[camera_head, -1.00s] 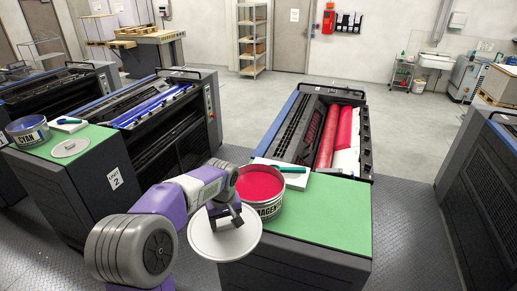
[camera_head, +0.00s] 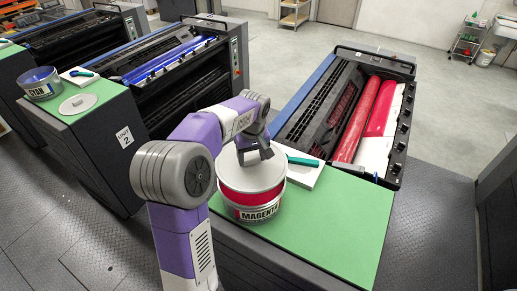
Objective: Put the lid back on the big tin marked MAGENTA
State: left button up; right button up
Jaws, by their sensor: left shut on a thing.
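The big tin marked MAGENTA (camera_head: 257,214) stands upright on the green top of the near unit. My left gripper (camera_head: 256,157) is shut on the pale grey round lid (camera_head: 247,178) by the middle of its top. The lid is roughly level over the tin and covers the back and middle of its mouth in the head view. A band of magenta ink shows between the lid's front edge and the tin's front rim, so the lid looks held a little above the rim. The far rim is hidden. My right gripper is not in view.
A white pad with a teal tool (camera_head: 302,161) lies just behind the tin. The green top (camera_head: 345,215) is clear to the right. On unit 2 at left stand the CYAN tin (camera_head: 42,90) and its grey lid (camera_head: 77,104). The red-rollered press (camera_head: 350,115) lies behind.

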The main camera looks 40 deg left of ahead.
aim_at(251, 164)
pick_arm(q)
jog(key=shift+s+f, duration=0.25)
jog(key=shift+f+b, duration=0.3)
jog(key=shift+b, duration=0.15)
notch_tip(251, 164, down, 3)
jog(key=b, duration=0.3)
jog(key=shift+w+f, duration=0.1)
jog(key=shift+f, duration=0.1)
jog(key=shift+f+b, duration=0.55)
jog(key=shift+f, duration=0.35)
jog(key=shift+d, duration=0.1)
jog(key=shift+f, duration=0.1)
dwell(1.0)
